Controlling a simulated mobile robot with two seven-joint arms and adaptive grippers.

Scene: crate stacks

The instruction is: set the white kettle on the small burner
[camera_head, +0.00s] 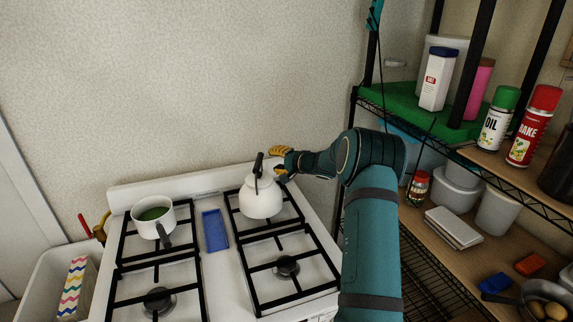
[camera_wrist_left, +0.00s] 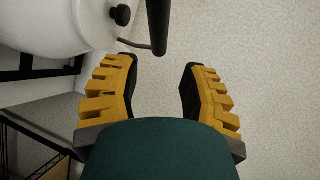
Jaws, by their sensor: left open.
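The white kettle (camera_head: 260,199) stands upright over the rear right burner of the white stove (camera_head: 151,187), its black handle (camera_head: 258,164) upward. My left gripper (camera_head: 275,161) is open just right of the handle. In the left wrist view, the black handle (camera_wrist_left: 158,22) reaches toward the gap between the fingertips (camera_wrist_left: 157,65), with the kettle (camera_wrist_left: 60,25) at upper left; contact is not visible. Of the two uncovered burners, the front right one (camera_head: 287,266) looks smaller than the front left one (camera_head: 160,301). The kettle and the pot hide the rear burners. My right gripper is not visible.
A white pot (camera_head: 143,229) with green contents stands on the rear left grate. A blue tray (camera_head: 215,231) lies between the grates. Shelves with an oil bottle (camera_head: 498,120), a red can (camera_head: 533,125) and containers stand at right. The front grates are clear.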

